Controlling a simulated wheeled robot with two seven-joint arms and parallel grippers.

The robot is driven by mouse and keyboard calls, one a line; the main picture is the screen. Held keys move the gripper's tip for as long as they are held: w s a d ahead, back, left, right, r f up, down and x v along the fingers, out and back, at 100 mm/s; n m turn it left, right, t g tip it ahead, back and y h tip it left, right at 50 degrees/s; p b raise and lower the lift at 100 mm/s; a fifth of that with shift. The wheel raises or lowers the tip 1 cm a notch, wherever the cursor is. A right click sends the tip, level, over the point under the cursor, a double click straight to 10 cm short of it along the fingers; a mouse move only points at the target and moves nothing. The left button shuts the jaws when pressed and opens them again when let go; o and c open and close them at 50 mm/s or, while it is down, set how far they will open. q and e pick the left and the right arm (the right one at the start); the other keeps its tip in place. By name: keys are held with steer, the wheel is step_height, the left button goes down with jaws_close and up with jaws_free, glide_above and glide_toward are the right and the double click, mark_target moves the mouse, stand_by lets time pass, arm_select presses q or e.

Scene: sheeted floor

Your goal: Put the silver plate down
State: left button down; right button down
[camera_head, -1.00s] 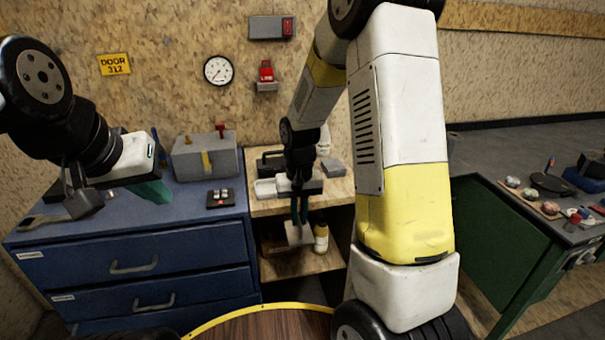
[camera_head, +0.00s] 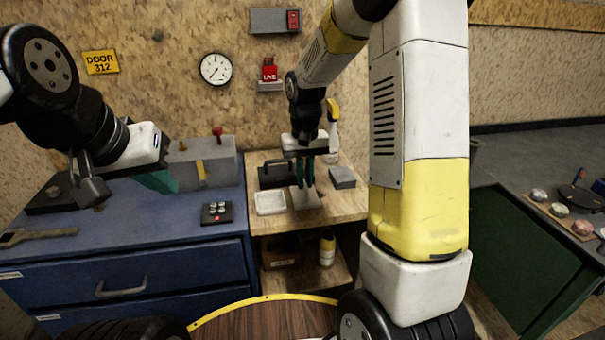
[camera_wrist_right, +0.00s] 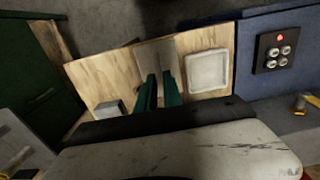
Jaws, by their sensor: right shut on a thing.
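The silver plate (camera_head: 306,199) is a small flat grey sheet hanging from my right gripper (camera_head: 305,181) over the wooden shelf top. The green fingers are shut on it. In the right wrist view the plate (camera_wrist_right: 157,56) shows between and beyond the green fingers, over the pale wood. I cannot tell whether its lower edge touches the wood. My left gripper (camera_head: 157,181) is over the blue cabinet at the left, seen partly from the side, its jaw gap not clear.
On the wooden top (camera_head: 337,207), a white square tray (camera_head: 270,203) lies left of the plate. A dark toolbox (camera_head: 276,174), a grey block (camera_head: 343,177) and a yellow-and-white bottle (camera_head: 332,118) are behind. The blue cabinet (camera_head: 130,225) carries a button box (camera_head: 217,212). Bare wood shows right of the plate.

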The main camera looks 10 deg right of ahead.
steer(key=w+d, duration=0.2)
steer(key=shift+w+d+f, duration=0.1)
steer(key=shift+w+f, duration=0.05)
steer(key=shift+w, duration=0.2)
steer(key=shift+w+d+f, duration=0.1)
steer(key=shift+w+f, duration=0.05)
steer(key=shift+f, duration=0.75)
steer(key=shift+w+d+f, duration=0.1)
steer(key=shift+f, duration=0.8)
steer(key=c, duration=1.5)
jaws_free()
steer(key=shift+f, duration=0.15)
step_height(320, 180, up, 12)
steer(key=s+r+t+y, duration=0.1)
steer(key=s+r+t, duration=0.2)
steer(key=s+r, duration=0.8)
steer(key=s+a+f+t+y, duration=0.1)
steer(key=s+f+t, duration=0.1)
steer(key=s, duration=1.1)
steer(key=shift+s+f+t, duration=0.15)
steer(key=shift+s+t, duration=0.1)
steer(key=shift+t, duration=0.35)
